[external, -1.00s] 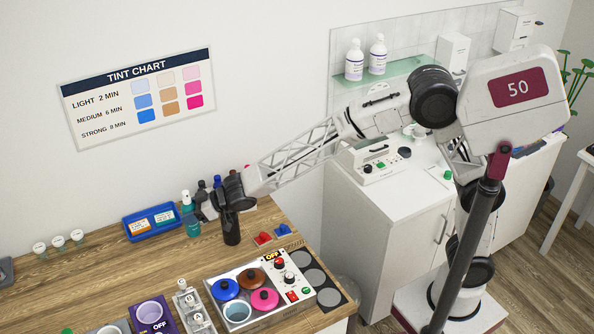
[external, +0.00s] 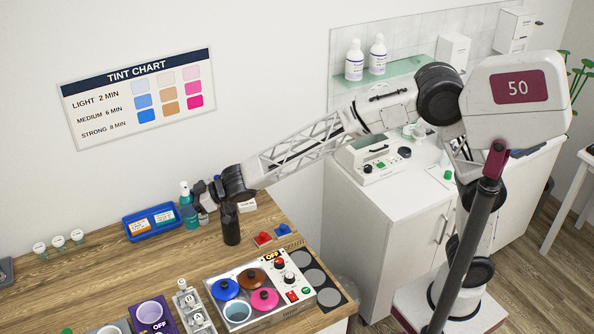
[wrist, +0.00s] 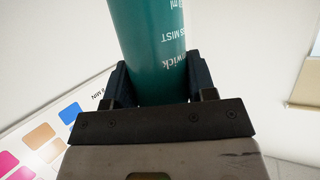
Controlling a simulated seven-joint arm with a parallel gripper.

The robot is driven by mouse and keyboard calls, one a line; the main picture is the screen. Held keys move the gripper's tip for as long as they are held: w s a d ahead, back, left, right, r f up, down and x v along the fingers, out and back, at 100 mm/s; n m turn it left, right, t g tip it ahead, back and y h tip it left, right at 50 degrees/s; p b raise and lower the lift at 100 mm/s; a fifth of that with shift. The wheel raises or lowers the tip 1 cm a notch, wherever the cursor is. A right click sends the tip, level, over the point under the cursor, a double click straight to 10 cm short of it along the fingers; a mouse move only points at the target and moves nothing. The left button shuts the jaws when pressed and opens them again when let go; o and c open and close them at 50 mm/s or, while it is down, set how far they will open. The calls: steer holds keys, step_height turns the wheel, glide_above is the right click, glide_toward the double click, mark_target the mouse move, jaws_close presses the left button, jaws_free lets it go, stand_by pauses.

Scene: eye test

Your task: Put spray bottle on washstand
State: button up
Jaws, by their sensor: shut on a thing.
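The spray bottle (external: 189,213) is teal with a pale top, at the left of the arm over the wooden table's back part. My gripper (external: 197,203) comes at it from the right and is shut on its body. In the wrist view the teal bottle (wrist: 148,45) with white print stands between the two dark fingers (wrist: 155,85). Its base looks at or just above the tabletop; I cannot tell which. No thing is labelled as the washstand; a white cabinet (external: 385,220) stands right of the table, with a glass shelf (external: 385,75) above it.
A blue tray (external: 150,234) lies just left of the bottle. A black bottle (external: 231,226) stands close under my wrist. A wax heater with coloured lids (external: 262,295) is in front. A white device with knobs (external: 373,160) takes up part of the cabinet top.

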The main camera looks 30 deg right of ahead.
steer(key=shift+d, duration=0.1)
steer(key=w+d+f+m+t+h, duration=0.2)
steer(key=w+d+f, duration=0.1)
steer(key=w+d, duration=0.5)
steer(key=w+d+f+m+t+h, duration=0.1)
steer(key=w+d+f+m+t, duration=0.2)
steer(key=w+d, duration=0.5)
steer(key=d, duration=0.6)
steer(key=shift+d+f+h, duration=0.3)
steer(key=shift+f+h, duration=0.1)
steer(key=shift+r, duration=0.15)
